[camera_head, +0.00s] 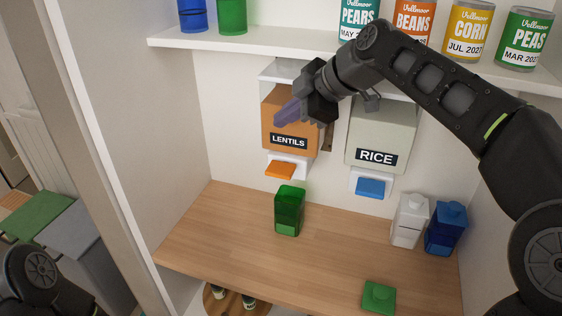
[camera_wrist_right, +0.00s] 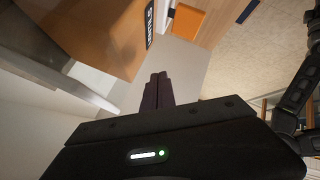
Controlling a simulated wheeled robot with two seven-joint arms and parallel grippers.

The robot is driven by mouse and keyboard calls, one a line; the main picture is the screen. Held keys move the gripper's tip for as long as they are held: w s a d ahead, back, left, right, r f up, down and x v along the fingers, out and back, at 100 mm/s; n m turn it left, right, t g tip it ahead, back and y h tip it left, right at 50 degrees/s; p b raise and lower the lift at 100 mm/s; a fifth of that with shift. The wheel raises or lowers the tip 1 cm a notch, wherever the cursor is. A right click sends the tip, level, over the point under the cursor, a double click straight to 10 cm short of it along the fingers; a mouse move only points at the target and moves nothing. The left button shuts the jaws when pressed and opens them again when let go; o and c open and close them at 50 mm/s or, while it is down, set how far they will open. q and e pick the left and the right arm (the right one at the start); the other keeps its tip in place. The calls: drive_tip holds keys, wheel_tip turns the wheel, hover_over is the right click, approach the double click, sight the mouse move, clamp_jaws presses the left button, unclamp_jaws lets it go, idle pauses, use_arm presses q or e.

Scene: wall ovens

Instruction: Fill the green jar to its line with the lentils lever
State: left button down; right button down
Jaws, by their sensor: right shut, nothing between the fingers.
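The green jar (camera_head: 288,212) stands upright and without a lid on the wooden counter, just below and in front of the lentils dispenser (camera_head: 277,123). Its lower part looks brighter green; I cannot make out the line or contents. The orange lentils lever (camera_head: 280,170) sticks out under the dispenser. In the wrist view the dispenser (camera_wrist_right: 100,30) fills the upper left, with the orange lever (camera_wrist_right: 188,20) beyond it. My right gripper (camera_head: 280,118) is shut and empty, in front of the dispenser and above the lever; its fingers show in the wrist view (camera_wrist_right: 157,90). My left gripper is outside the view.
The rice dispenser (camera_head: 381,130) with its blue lever (camera_head: 370,187) hangs to the right. White (camera_head: 408,222) and blue (camera_head: 445,230) jars stand at the counter's right. A green lid (camera_head: 379,297) lies near the front edge. Cans line the shelf (camera_head: 260,42) above. The counter's left is clear.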

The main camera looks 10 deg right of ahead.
drive_tip(key=shift+f, duration=0.1)
drive_tip(key=b, duration=0.7)
approach(277, 166)
drive_tip(key=w+a, duration=0.1)
drive_tip(key=w+a+f, duration=0.2)
drive_tip(key=w, duration=0.1)
drive_tip(key=shift+f, duration=0.25)
drive_tip(key=shift+f, duration=0.15)
idle(1.4)
drive_tip(key=shift+f+b, duration=0.25)
drive_tip(key=shift+b, duration=0.35)
drive_tip(key=shift+f+b, duration=0.9)
drive_tip(key=shift+f, duration=0.05)
idle(0.6)
drive_tip(key=shift+r, duration=0.15)
drive_tip(key=shift+r+p, duration=1)
drive_tip(key=shift+r, duration=0.2)
